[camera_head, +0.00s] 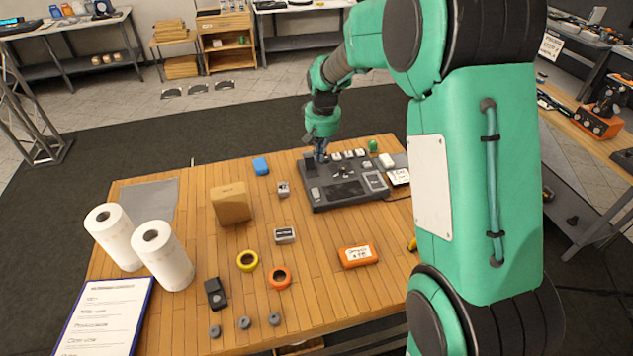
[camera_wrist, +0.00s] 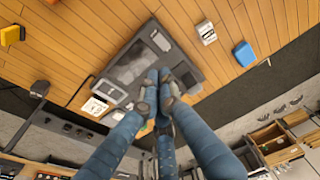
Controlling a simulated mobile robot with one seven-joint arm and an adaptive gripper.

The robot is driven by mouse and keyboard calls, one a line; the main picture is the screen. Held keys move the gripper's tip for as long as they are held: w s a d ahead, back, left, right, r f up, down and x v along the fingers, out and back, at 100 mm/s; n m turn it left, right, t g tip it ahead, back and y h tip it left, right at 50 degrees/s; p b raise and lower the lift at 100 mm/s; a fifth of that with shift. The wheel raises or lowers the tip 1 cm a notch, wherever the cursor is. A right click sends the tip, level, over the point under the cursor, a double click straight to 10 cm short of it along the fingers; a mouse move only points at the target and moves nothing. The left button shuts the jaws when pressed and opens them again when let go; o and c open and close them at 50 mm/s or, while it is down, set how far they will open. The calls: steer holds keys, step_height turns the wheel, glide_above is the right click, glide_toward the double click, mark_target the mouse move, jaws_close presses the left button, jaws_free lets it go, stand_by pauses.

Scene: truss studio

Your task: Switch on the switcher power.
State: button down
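The switcher looks to be the dark grey console (camera_head: 318,196) on the wooden table, with several light and dark controls on top. It also shows in the wrist view (camera_wrist: 130,68), partly covered by my fingers. My gripper (camera_head: 320,157) points down at the console's back left part. In the wrist view, the fingertips of my gripper (camera_wrist: 158,76) are drawn together over the console, with no object visible between them. I cannot tell whether they touch it. I cannot make out which control is the power switch; the fingers may hide it.
A blue block (camera_head: 261,166) and a small grey box (camera_head: 283,188) lie left of the console. A green ball (camera_head: 373,146) and a white card (camera_head: 399,177) sit by its right side. A cardboard box (camera_head: 231,204) and paper rolls (camera_head: 163,256) stand further left.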

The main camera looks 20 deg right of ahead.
glide_above(317, 189)
steer(key=s, duration=0.2)
step_height(317, 189, down, 5)
steer(key=shift+r, duration=0.2)
steer(key=shift+f, duration=0.1)
steer(key=f, duration=0.4)
steer(key=w+f, duration=0.1)
steer(key=f, duration=0.8)
steer(key=shift+w, duration=0.35)
steer(key=shift+f, duration=0.3)
steer(key=shift+f, duration=0.15)
